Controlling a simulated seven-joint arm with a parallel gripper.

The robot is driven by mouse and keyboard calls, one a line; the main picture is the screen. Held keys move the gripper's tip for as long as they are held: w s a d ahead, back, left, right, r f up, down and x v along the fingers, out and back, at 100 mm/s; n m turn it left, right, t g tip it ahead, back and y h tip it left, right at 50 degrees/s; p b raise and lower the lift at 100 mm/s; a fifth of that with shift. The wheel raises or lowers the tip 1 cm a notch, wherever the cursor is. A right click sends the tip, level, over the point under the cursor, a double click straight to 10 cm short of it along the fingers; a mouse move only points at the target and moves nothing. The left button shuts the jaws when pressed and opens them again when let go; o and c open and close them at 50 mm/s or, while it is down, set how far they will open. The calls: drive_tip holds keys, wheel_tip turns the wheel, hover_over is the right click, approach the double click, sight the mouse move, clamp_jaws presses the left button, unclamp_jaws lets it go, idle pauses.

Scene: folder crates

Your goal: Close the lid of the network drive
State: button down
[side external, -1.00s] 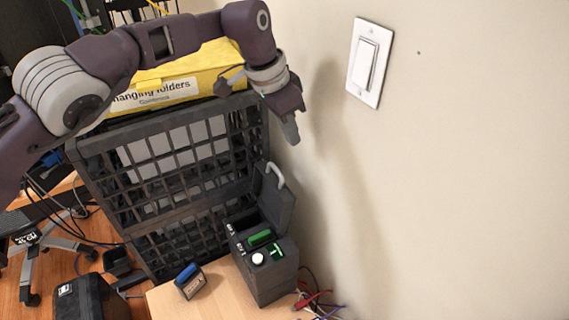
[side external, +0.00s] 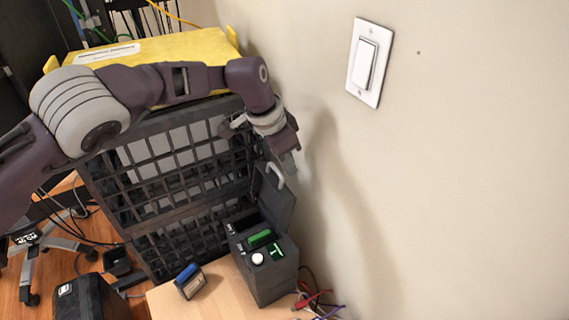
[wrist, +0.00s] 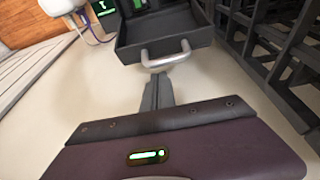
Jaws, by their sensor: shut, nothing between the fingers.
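The network drive (side external: 272,280) is a dark box on the wooden surface, with a white knob and green parts on top. Its lid (side external: 275,200) stands up, open, at the back by the wall, with a light grey handle (side external: 276,174) at its upper edge. In the wrist view the lid (wrist: 165,40) and its handle (wrist: 166,54) show just beyond my fingertips. My gripper (side external: 290,167) is shut and empty, just above and beside the handle; in the wrist view its fingers (wrist: 157,92) point at the handle with a small gap. I cannot tell whether they touch.
Black crates (side external: 170,205) stand to the left of the drive, with a yellow folder box (side external: 160,47) on top. A blue-topped cartridge (side external: 189,281) lies on the wooden surface (side external: 215,300). Cables (side external: 318,303) lie at right. The wall with a switch (side external: 370,62) is close.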

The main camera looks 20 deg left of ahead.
drive_tip(key=shift+s+a, duration=0.3)
drive_tip(key=shift+s+a+r, duration=0.1)
drive_tip(key=shift+s+a, duration=0.5)
drive_tip(key=shift+a, duration=0.05)
drive_tip(key=s+a+f, duration=0.3)
drive_tip(key=s+a, duration=0.4)
drive_tip(key=s+a+f+t+h, duration=0.1)
drive_tip(key=s+a+f, duration=0.1)
drive_tip(key=f, duration=0.3)
drive_tip(key=s+a+f+t+h, duration=0.1)
drive_tip(key=s+a+f, duration=0.2)
drive_tip(key=f, duration=0.3)
drive_tip(key=shift+s+a+f, duration=0.2)
drive_tip(key=shift+s+f, duration=0.05)
drive_tip(key=shift+r, duration=0.1)
